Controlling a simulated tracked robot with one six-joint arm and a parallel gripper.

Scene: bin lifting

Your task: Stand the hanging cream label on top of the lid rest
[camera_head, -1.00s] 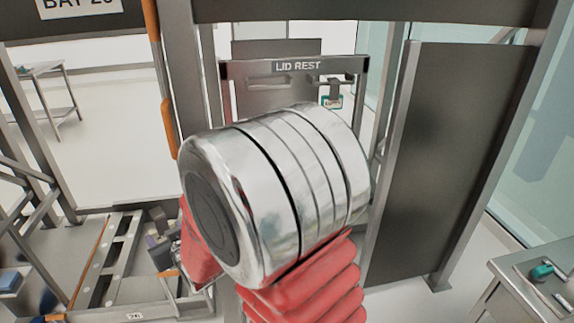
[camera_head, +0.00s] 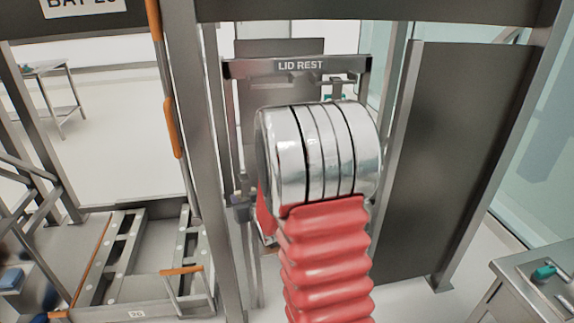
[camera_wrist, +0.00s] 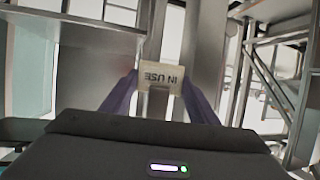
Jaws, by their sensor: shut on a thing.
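The cream label (camera_wrist: 161,70) reads "IN USE" and appears upside down in the wrist view. My gripper (camera_wrist: 160,88) has its two purple fingers closed on the label, one on each side. The label is not clearly visible in the head view, where my silver and red arm covers much of the middle. The lid rest (camera_head: 250,68) is a grey horizontal bar with its name on it, behind and above my arm. The label appears apart from it.
A dark panel (camera_head: 450,150) stands to the right of the lid rest. A grey post (camera_head: 185,110) with orange strips stands to the left. A metal bench (camera_head: 540,275) with a teal item is at the lower right. A low frame (camera_head: 125,265) lies at the lower left.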

